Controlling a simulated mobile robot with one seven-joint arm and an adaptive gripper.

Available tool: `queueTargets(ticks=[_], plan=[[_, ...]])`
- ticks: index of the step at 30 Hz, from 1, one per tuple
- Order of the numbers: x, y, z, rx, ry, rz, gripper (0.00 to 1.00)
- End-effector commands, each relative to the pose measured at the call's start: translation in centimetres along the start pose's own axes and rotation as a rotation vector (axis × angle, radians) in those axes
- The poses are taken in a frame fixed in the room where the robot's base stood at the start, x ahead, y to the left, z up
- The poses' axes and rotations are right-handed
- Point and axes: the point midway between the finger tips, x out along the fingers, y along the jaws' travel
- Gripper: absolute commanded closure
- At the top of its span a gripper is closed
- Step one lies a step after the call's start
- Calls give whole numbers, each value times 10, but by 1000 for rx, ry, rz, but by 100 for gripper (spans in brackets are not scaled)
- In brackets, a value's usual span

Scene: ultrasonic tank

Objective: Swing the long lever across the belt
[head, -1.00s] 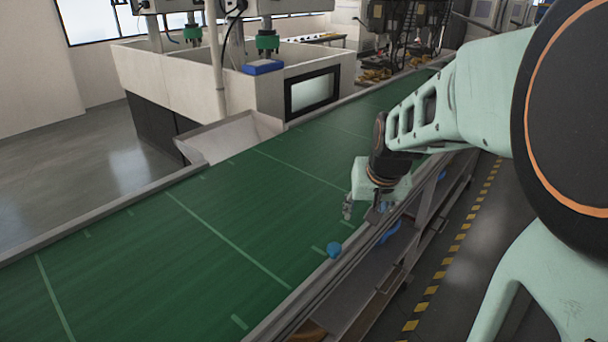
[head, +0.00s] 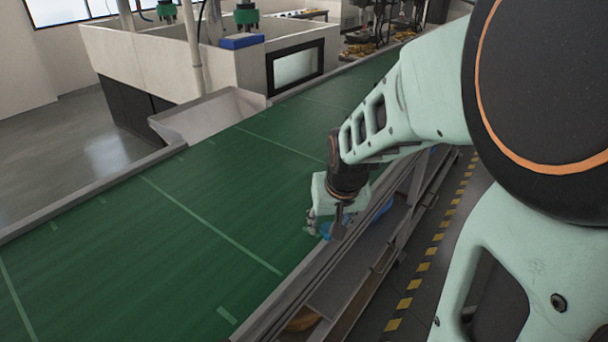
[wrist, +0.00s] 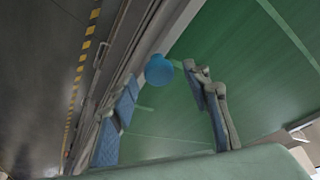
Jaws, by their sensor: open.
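A blue ball-shaped knob (wrist: 159,69) shows in the wrist view at the belt's side rail, between and just beyond my open fingertips. I take it for the lever's end; no lever shaft can be made out. In the wrist view, one blue-padded finger of my gripper (wrist: 162,82) is on the rail side and the other is over the belt. I cannot tell whether either touches the knob. In the head view my gripper (head: 324,224) is low at the belt's near edge and mostly hides the knob. The green belt (head: 190,220) runs diagonally away.
A metal side rail (head: 290,290) borders the near edge of the belt. A white tank housing (head: 150,55) with a sloped metal chute (head: 205,118) stands on the far side. Yellow-black floor marking (head: 424,265) runs along the right. The belt surface is clear.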

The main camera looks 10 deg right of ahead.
Motion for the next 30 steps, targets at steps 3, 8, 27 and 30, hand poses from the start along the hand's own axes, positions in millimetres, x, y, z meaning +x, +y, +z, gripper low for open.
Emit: queueTargets(ticks=[3,8,27,30], plan=[[6,0,4,0,0,0,56],[7,0,5,0,1,0,56],[6,0,5,0,1,0,100],[6,0,5,0,1,0,100]])
